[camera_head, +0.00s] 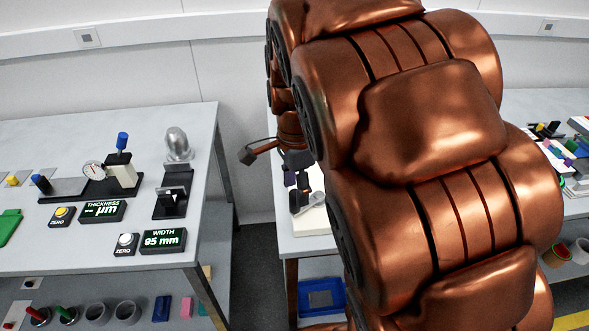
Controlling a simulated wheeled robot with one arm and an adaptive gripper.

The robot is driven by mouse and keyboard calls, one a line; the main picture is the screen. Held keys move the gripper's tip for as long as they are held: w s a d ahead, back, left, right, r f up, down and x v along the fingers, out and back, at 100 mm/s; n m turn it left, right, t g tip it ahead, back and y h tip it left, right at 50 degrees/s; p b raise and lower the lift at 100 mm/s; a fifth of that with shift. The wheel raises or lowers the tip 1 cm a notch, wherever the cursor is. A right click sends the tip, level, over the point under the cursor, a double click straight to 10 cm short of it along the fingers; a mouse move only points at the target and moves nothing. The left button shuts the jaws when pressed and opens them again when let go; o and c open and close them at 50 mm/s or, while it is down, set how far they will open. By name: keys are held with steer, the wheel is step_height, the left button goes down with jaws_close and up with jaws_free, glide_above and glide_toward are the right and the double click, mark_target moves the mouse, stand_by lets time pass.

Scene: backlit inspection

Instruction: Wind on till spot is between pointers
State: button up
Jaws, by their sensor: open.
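My copper arm covers the middle and right of the picture. My gripper (298,190) is dark, points down and is open over the left end of the right-hand table. A pale block with a grey piece (312,218) shows just beside and below it. I cannot tell whether the fingers touch this piece. No winder, spot or pointers can be made out; much of the right-hand table is hidden behind my arm.
The left table (60,133) holds a dial gauge (93,170), a thickness display (102,210) and a width display (163,240) reading 95 mm. A floor gap separates the tables. A blue tray (322,297) lies below. Small coloured parts (566,150) lie far right.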

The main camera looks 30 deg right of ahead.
steer(key=w+m, duration=0.1)
steer(key=w+d+m, duration=0.1)
steer(key=w+m, duration=0.1)
steer(key=shift+w+d+m, duration=0.3)
steer(key=shift+d, duration=0.1)
step_height(320, 180, down, 9)
steer(key=b, duration=0.2)
steer(key=shift+r+b, duration=0.2)
steer(key=shift+b, duration=0.2)
steer(key=shift+r, duration=0.15)
steer(key=shift+c, duration=0.9)
steer(key=c, duration=0.8)
